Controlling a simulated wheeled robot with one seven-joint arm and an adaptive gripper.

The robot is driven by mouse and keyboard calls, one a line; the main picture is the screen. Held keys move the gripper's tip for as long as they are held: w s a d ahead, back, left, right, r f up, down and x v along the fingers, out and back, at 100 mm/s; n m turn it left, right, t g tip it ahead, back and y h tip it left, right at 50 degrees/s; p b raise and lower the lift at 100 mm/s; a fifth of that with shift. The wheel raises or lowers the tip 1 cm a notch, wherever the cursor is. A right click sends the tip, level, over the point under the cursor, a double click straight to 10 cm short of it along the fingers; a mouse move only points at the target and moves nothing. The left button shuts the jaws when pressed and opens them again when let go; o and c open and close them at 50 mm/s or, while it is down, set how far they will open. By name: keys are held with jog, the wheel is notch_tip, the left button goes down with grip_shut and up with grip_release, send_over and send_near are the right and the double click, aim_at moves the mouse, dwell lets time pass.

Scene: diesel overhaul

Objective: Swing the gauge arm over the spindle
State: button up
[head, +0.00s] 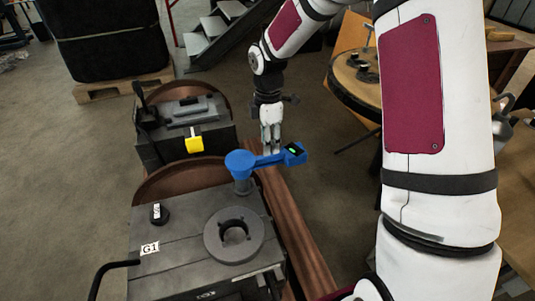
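The blue gauge arm (266,160) stands on a short grey post at the back right corner of the nearer dark block. It points right, out past the block's edge, and its outer end carries a small lit green display. A dark grey ring with a hole (234,235), perhaps the spindle, sits on the block's top in front of the post. The gauge arm is not over this ring. My gripper (270,144) points down just behind the gauge arm, left of its outer end. Whether it touches the arm, and whether its fingers are open, I cannot tell.
A second dark machine (185,125) with a yellow tag (194,144) stands behind. A round wooden table (345,82) lies right of my gripper.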

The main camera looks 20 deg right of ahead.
aim_at(276, 158)
jog(key=shift+f+b, duration=0.4)
jog(key=shift+f, duration=2)
grip_shut()
